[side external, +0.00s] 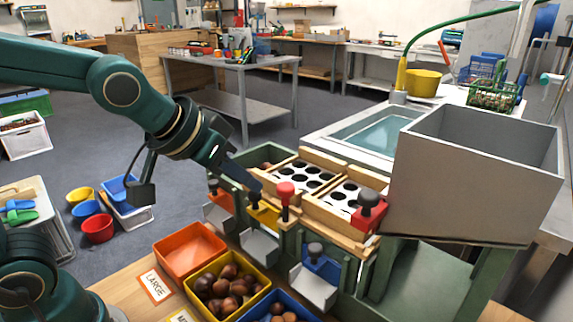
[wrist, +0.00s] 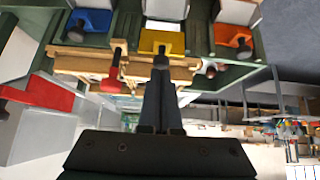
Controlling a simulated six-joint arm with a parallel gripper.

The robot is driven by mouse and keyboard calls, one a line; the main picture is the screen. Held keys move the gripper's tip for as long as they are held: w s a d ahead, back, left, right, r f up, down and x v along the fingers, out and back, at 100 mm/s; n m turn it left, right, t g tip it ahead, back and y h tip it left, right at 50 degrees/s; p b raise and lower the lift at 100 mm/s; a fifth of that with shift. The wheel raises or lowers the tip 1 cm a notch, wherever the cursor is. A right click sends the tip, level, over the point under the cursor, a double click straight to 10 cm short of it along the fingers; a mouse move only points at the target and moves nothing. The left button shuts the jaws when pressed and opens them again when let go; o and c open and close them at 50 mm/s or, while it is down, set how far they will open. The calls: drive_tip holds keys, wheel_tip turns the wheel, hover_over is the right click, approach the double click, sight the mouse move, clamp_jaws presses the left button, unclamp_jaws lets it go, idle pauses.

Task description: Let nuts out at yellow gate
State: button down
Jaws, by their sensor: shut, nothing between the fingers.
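The yellow gate (side external: 265,218) is a small plate with a dark knob (side external: 254,199) at the front of the green sorting stand. It also shows in the wrist view (wrist: 148,42), above the fingertips, between the blue and orange gates. My gripper (side external: 256,187) is shut and empty, its fingertips right at the dark knob. In the wrist view the closed fingers (wrist: 160,75) reach up to the knob and partly cover it; whether they touch cannot be told. A grey chute (side external: 259,245) slopes below the gate. The yellow bin (side external: 197,303) below holds several chestnuts (side external: 230,286).
The orange gate (side external: 224,199) and blue gate (side external: 324,267) flank it. A red-knobbed handle (side external: 286,189) stands close right of my gripper. A large grey hopper (side external: 460,185) is at right. The orange bin (side external: 187,252) looks empty; the blue bin (side external: 262,317) holds nuts.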

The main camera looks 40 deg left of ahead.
drive_tip(key=shift+s+f, duration=0.1)
drive_tip(key=shift+f, duration=1.9)
wheel_tip(320, 180, up, 12)
hover_over(253, 206)
drive_tip(key=s, duration=0.7)
drive_tip(key=s+f+g, duration=0.1)
drive_tip(key=s+f, duration=0.2)
drive_tip(key=f, duration=0.2)
drive_tip(key=s+a+f+g, duration=0.1)
drive_tip(key=s+f, duration=0.2)
drive_tip(key=f, duration=0.3)
drive_tip(key=shift+a+f, duration=0.15)
drive_tip(key=shift+a, duration=0.05)
